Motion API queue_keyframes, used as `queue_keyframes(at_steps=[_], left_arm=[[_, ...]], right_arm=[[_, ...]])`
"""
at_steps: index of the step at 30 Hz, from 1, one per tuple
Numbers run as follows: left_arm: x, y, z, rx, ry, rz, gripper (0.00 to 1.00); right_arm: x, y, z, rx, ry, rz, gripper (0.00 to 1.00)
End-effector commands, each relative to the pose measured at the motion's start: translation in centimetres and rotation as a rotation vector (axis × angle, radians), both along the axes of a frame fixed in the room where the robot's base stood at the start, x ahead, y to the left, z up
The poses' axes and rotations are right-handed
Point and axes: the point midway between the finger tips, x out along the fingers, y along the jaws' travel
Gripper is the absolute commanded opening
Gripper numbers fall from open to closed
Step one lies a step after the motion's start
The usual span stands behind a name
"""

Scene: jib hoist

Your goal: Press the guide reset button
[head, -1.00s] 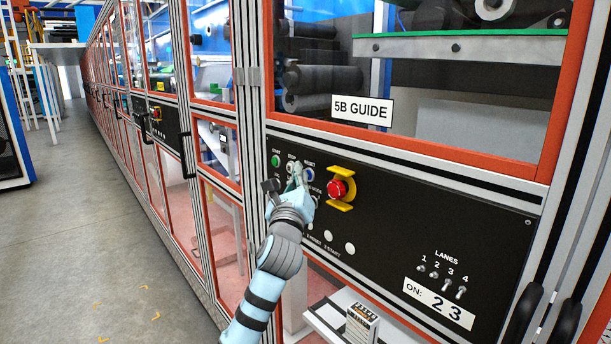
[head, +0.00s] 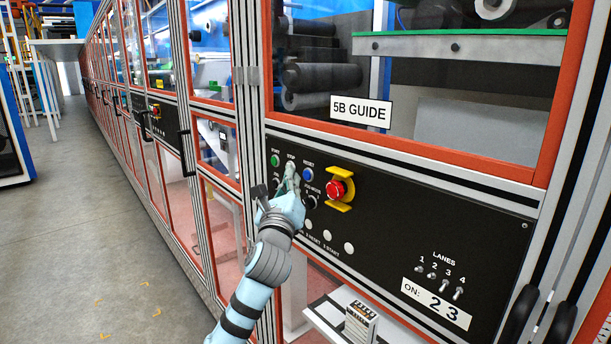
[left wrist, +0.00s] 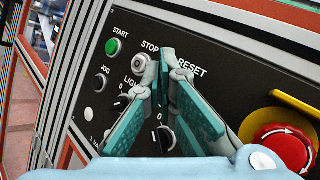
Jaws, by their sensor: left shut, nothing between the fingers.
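The blue button labelled RESET (head: 308,174) is on the black control panel under the "5B GUIDE" sign (head: 361,111). My left gripper (head: 291,170) is shut and empty, its fingertips in front of the panel just left of the blue button, over the STOP button. In the left wrist view the closed fingertips (left wrist: 168,62) are between the STOP button (left wrist: 144,64) and the RESET label, and the right finger hides most of the reset button. Whether the tips touch the panel I cannot tell. My right gripper is out of view.
The green START button (head: 275,160) is left of the fingers. A red emergency stop (head: 337,190) with a yellow guard sticks out to the right. Lower are round white buttons (head: 328,236), lane toggles (head: 445,286) and a small shelf holding a device (head: 360,322).

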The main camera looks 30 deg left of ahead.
Motion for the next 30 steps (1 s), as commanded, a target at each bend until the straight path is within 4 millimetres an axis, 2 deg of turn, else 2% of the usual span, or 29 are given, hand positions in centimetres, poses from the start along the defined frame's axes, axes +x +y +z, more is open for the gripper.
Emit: queue_keyframes(at_steps=[5,13,30], left_arm=[[-1.7,0.5,0.3,0.005,0.002,0.000,0.00],[-4.0,1.2,0.2,0.004,0.001,-0.001,0.00],[-4.2,1.2,0.1,0.002,0.000,-0.001,0.00]], right_arm=[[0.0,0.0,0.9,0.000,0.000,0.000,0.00],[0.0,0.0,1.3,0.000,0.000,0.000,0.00],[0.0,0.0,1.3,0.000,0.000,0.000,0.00]])
